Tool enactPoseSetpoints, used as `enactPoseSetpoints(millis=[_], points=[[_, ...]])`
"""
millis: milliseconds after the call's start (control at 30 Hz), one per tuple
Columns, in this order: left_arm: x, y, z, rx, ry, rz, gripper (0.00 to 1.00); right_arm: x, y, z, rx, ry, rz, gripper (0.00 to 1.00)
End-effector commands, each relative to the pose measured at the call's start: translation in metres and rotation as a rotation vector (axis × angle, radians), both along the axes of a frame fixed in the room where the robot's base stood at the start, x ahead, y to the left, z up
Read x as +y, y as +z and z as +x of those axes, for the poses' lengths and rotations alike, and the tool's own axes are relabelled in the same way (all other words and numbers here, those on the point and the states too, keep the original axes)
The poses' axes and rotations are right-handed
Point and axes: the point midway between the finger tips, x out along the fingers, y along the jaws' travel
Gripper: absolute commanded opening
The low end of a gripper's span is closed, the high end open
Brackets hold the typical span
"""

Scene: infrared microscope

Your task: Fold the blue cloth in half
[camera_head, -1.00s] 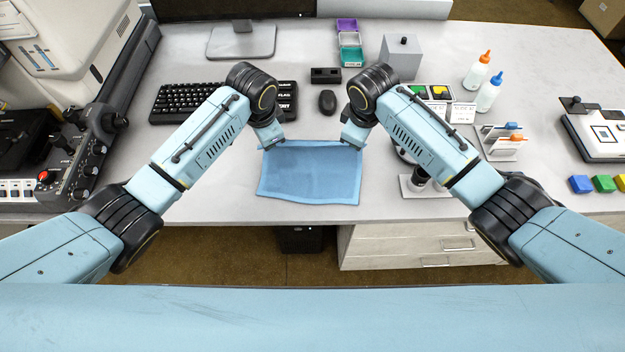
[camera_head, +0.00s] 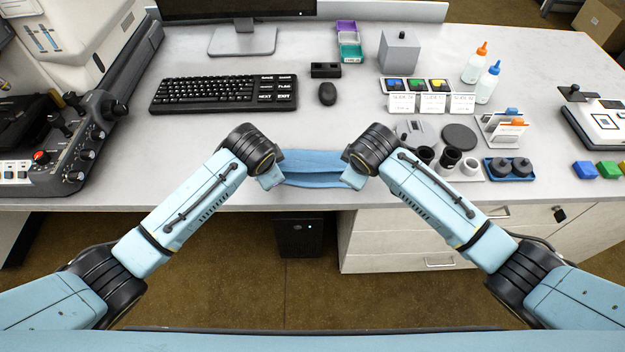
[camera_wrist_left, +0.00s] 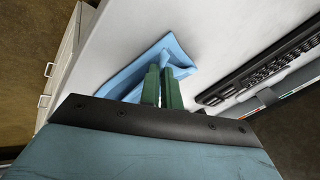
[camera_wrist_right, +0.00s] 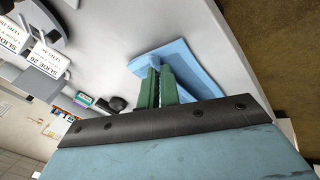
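The blue cloth (camera_head: 312,162) lies near the front edge of the table, with one part doubled over another in a narrow band. Its front layers show between the two grippers, and a gap or shadow separates them. My left gripper (camera_head: 272,179) is at the cloth's left side; in the left wrist view its green fingers (camera_wrist_left: 163,78) are close together on a raised cloth corner (camera_wrist_left: 173,50). My right gripper (camera_head: 352,179) is at the right side; in the right wrist view its fingers (camera_wrist_right: 161,76) are close together on cloth (camera_wrist_right: 178,52). The fingertips are hidden in the head view.
A keyboard (camera_head: 225,92) and mouse (camera_head: 327,94) lie behind the cloth. Dark cylindrical parts (camera_head: 449,157) stand to the right of my right gripper, near the front edge. A control panel (camera_head: 75,150) is at the left. The table between keyboard and cloth is clear.

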Motion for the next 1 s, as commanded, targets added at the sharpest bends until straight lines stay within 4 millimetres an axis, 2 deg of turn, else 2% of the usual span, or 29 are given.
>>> enactPoseSetpoints(millis=[33,333,400,600,867,1000], points=[[0.005,-0.004,0.0,-0.005,0.008,0.01,0.0,-0.005,-0.003,0.0,-0.007,-0.008,-0.009,0.0],[0.005,-0.003,0.0,-0.013,0.008,0.009,0.0,-0.005,-0.003,0.0,-0.014,-0.009,-0.009,0.0],[0.005,-0.003,0.0,-0.012,0.008,0.008,0.14,-0.005,-0.003,0.0,-0.013,-0.009,-0.008,0.13],[0.002,-0.003,0.0,-0.013,0.004,0.004,0.4,-0.002,-0.002,0.0,-0.014,-0.005,-0.004,0.39],[0.001,-0.001,-0.001,-0.014,0.002,0.0,0.4,-0.001,-0.001,-0.001,-0.015,-0.003,-0.001,0.4],[0.0,0.014,-0.006,-0.016,0.0,-0.001,0.4,0.0,0.014,-0.006,-0.016,-0.003,0.001,0.4]])
